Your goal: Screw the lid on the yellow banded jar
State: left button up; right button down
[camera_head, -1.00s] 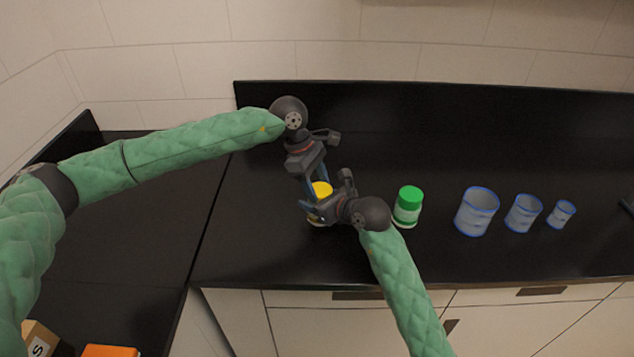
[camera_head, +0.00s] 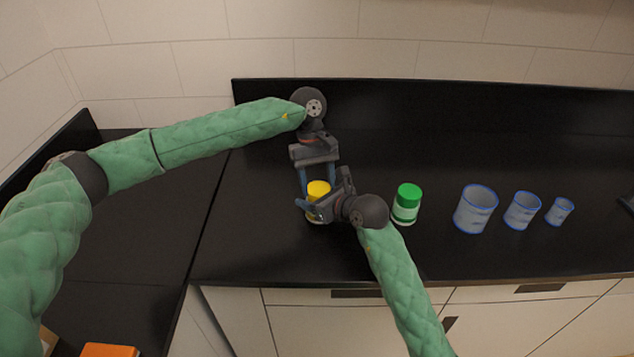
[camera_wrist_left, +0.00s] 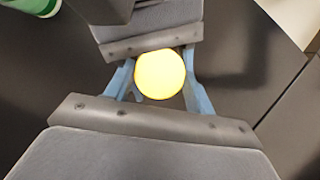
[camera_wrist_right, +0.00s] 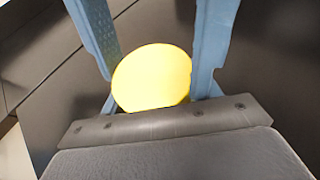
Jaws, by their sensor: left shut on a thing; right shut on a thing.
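The yellow lid (camera_head: 318,188) sits on top of the yellow banded jar (camera_head: 316,217), which stands upright on the black counter. The lid is a round yellow disc in the left wrist view (camera_wrist_left: 160,74) and the right wrist view (camera_wrist_right: 152,78). My left gripper (camera_head: 318,184) reaches in from the back and is shut on the lid, with a blue finger on each side. My right gripper (camera_head: 322,207) comes from the front right and is shut on the jar below the lid. The fingers hide most of the jar's body. The thread between lid and jar is hidden.
Three blue-rimmed beakers, large (camera_head: 475,210), medium (camera_head: 523,211) and small (camera_head: 560,212), stand in a row further right. The counter (camera_head: 250,240) left of the jar is clear.

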pick_arm(q)
jog(key=shift+s+d, duration=0.1)
jog(key=shift+s, duration=0.1)
pick_arm(e)
jog(key=shift+w+d, duration=0.1)
jog(key=shift+d, duration=0.1)
pick_arm(q)
jog(key=o, duration=0.8)
jog(key=shift+o, duration=1.1)
pick_arm(e)
jog(key=shift+a, duration=0.1)
pick_arm(q)
jog(key=shift+w, duration=0.1)
jog(key=shift+r, duration=0.15)
pick_arm(e)
jog(key=shift+a, duration=0.1)
